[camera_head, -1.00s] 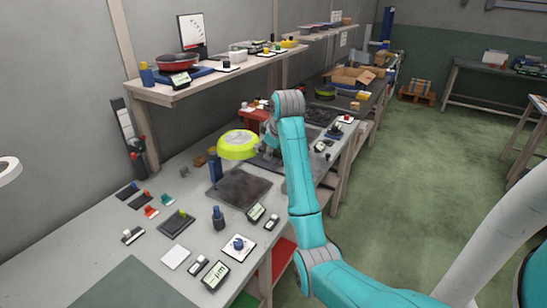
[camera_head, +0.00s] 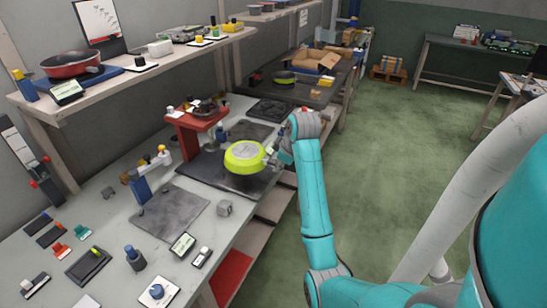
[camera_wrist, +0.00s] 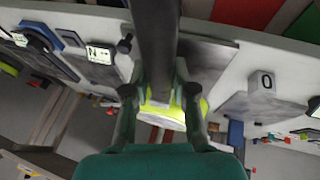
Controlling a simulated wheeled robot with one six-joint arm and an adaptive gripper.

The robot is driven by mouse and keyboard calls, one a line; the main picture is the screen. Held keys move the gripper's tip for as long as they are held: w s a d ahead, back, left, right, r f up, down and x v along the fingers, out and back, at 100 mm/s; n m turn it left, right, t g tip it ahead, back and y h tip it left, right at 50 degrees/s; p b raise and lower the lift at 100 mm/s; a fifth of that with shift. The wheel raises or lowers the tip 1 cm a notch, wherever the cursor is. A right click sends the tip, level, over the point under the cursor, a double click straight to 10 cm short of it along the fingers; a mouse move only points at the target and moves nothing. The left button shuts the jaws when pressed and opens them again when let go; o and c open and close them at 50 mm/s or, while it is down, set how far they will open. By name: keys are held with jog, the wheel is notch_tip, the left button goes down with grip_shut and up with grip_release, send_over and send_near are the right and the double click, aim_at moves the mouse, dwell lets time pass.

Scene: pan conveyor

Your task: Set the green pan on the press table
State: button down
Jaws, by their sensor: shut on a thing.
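The green pan (camera_head: 245,165) is lime coloured with a grey round face turned up, and it looks bottom up. My gripper (camera_head: 273,155) is shut on it at its right side, where the handle is mostly hidden. The pan appears held above a dark flat plate (camera_head: 200,168) in front of a red press (camera_head: 200,122); the exact gap is unclear. This plate may be the press table. In the wrist view, the pan (camera_wrist: 176,116) shows lime between my two fingers.
Another dark plate (camera_head: 172,214) lies nearer, beside a blue post device (camera_head: 143,190). A grey knob-like part (camera_head: 224,208) stands close by. A shelf (camera_head: 150,57) with a red pan (camera_head: 70,64) overhangs the back.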

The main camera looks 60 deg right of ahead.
jog(key=shift+s+d+f, duration=0.1)
jog(key=shift+d, duration=0.05)
jog(key=shift+f, duration=3.35)
jog(key=c, duration=0.9)
grip_release()
jog(key=shift+o, duration=0.2)
jog(key=v, duration=0.7)
jog(key=shift+r, duration=0.25)
jog(key=shift+s, duration=0.15)
